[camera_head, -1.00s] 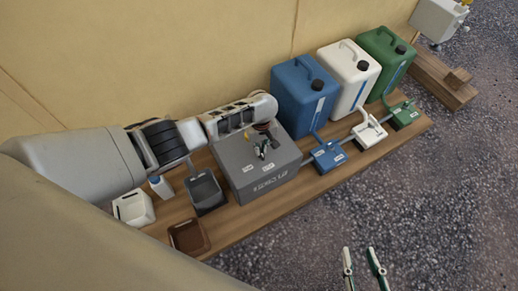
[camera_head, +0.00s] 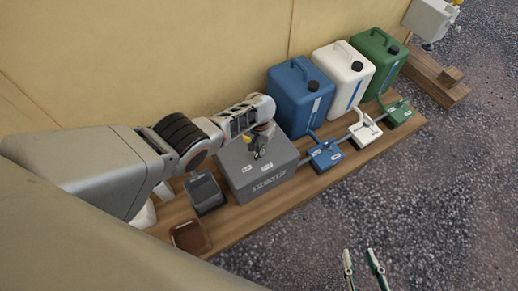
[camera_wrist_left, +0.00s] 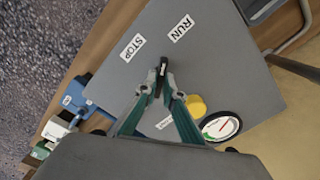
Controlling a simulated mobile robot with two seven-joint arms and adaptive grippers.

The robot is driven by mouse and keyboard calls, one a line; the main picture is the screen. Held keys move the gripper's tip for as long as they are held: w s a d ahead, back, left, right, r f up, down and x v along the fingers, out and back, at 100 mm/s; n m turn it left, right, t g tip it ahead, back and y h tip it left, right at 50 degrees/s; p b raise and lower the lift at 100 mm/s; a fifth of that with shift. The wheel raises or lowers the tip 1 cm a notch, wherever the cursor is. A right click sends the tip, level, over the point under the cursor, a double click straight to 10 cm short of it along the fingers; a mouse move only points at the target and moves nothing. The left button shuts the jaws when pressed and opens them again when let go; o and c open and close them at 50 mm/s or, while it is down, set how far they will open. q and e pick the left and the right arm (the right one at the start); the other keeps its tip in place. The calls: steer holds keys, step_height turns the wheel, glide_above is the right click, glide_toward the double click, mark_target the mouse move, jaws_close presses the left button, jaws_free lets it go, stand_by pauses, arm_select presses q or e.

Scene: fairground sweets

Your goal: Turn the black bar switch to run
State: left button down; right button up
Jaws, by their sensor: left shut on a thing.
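A grey control box (camera_head: 240,178) stands on the wooden board. In the left wrist view its top (camera_wrist_left: 215,60) carries a STOP label (camera_wrist_left: 132,47) and a RUN label (camera_wrist_left: 182,28). The black bar switch (camera_wrist_left: 163,66) stands on this top; its visible end points between the two labels, and the rest is hidden by the fingers. My left gripper (camera_wrist_left: 161,86) is shut on the bar from above; in the head view it (camera_head: 257,152) is over the box, small and partly covered by the arm. My right gripper (camera_head: 360,256) is open and empty above the gravel.
A yellow knob (camera_wrist_left: 196,105) and a round gauge (camera_wrist_left: 221,126) sit close to the left fingers. Blue (camera_head: 301,96), white (camera_head: 343,76) and green (camera_head: 378,62) canisters stand behind. A black tray (camera_head: 205,194) and brown tray (camera_head: 190,237) lie left. Gravel in front is clear.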

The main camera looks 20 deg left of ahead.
arm_select(q)
steer(key=shift+s+f+m, duration=0.1)
steer(key=shift+m, duration=1)
steer(key=c, duration=2.2)
jaws_free()
steer(key=shift+o, duration=0.2)
steer(key=shift+r, duration=0.2)
